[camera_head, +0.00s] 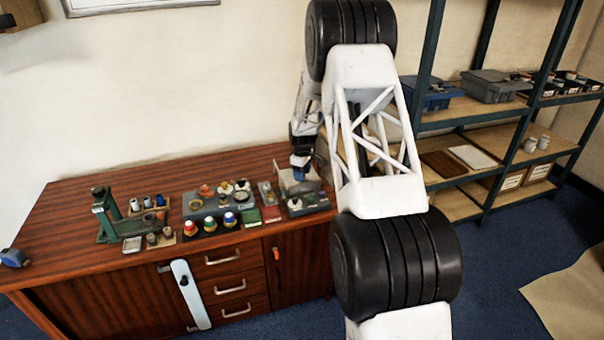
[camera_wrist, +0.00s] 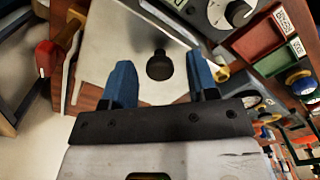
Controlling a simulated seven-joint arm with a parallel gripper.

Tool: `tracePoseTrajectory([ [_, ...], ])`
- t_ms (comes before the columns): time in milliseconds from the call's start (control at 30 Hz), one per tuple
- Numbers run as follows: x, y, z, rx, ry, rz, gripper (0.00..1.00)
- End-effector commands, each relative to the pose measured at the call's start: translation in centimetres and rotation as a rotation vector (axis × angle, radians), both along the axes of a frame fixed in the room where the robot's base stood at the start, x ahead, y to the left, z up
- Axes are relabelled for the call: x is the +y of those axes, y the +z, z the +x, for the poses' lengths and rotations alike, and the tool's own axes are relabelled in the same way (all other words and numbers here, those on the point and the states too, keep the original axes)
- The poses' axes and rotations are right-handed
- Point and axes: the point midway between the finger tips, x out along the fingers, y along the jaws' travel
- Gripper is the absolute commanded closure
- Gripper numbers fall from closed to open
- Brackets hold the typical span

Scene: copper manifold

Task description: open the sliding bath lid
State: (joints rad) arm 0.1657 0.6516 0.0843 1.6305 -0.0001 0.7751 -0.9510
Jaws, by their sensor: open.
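The bath lid (camera_wrist: 120,42) is a pale flat plate in the wrist view, with a dark round knob (camera_wrist: 159,66) standing on it. My gripper (camera_wrist: 161,80) is open, one blue finger on each side of the knob in the picture. Neither finger visibly touches the knob, and I cannot tell how deep it sits between them. In the head view my gripper (camera_head: 300,164) is over the bath (camera_head: 287,181) at the right end of the wooden bench. My arm and gripper partly hide the bath there, and I cannot make out the knob.
A grey unit with a dial (camera_wrist: 238,14) and green and red boxes (camera_wrist: 290,45) stand close beside the bath. A red-handled item (camera_wrist: 43,58) is on the other side. Left along the bench (camera_head: 75,215) are several coloured knobs and a green press (camera_head: 112,215). Shelving (camera_head: 470,115) stands right.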

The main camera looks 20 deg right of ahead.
Motion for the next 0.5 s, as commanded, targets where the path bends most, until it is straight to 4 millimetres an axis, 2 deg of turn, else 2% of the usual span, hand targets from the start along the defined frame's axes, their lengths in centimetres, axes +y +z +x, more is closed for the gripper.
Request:
tracePoseTrajectory([
  [100, 0.00, 0.02, 0.00, 0.000, 0.000, 0.000, 0.46],
  [433, 0.00, 0.03, 0.00, 0.000, 0.000, 0.000, 0.97],
  [500, 0.00, 0.03, 0.00, 0.000, 0.000, 0.000, 1.00],
])
